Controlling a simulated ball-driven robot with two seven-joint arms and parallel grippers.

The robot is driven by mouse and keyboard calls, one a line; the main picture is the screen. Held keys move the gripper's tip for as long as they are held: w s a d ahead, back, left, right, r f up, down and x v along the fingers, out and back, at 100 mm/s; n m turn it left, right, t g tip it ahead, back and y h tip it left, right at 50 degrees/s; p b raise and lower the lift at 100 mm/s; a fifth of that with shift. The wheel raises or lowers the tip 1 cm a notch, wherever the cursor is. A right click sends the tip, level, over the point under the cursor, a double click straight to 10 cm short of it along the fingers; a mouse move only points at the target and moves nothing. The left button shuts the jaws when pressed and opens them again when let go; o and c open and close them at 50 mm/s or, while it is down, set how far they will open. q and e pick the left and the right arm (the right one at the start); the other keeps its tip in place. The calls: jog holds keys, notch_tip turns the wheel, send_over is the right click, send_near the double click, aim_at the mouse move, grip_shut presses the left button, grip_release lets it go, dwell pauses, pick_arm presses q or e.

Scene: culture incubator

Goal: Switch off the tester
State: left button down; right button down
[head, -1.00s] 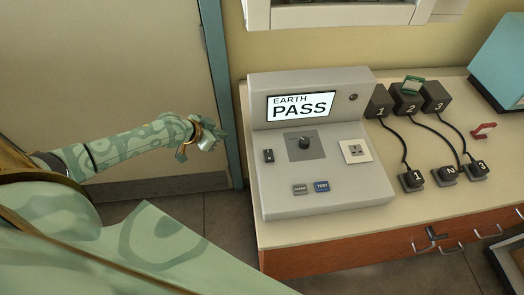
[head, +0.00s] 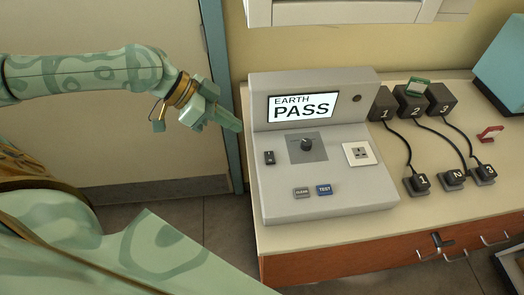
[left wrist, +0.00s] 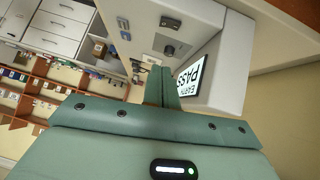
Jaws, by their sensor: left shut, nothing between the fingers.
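The grey tester (head: 325,209) stands on the counter in the head view. Its lit screen (head: 302,107) reads EARTH PASS. A small black rocker switch (head: 269,157) is at the left of its sloped panel, left of a black knob (head: 306,144). My left gripper (head: 236,125) is shut and empty, in the air just left of the tester's screen housing. The left wrist view shows its closed fingers (left wrist: 161,86) in front of the tester (left wrist: 212,30). My right gripper is not in view.
Three dark numbered blocks (head: 413,104) with cables to numbered plugs (head: 453,178) stand right of the tester. A red item (head: 490,133) and a blue box (head: 502,62) are farther right on the counter (head: 345,234). A door (head: 100,120) is behind my left arm.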

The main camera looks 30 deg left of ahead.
pick_arm(q)
jog(key=b, duration=0.2)
send_over(274, 159)
jog(key=s+a, duration=0.1)
jog(key=a, duration=0.2)
notch_tip(274, 159, down, 6)
jog(key=shift+s+f, duration=0.1)
jog(key=shift+s, duration=0.05)
jog(key=f, duration=0.1)
jog(key=f+b, duration=0.1)
jog(key=shift+d+f, duration=0.2)
jog(key=shift+f, duration=0.15)
jog(key=shift+s+f+b, duration=0.1)
jog(key=shift+f+b, duration=0.2)
jog(key=shift+f, duration=0.5)
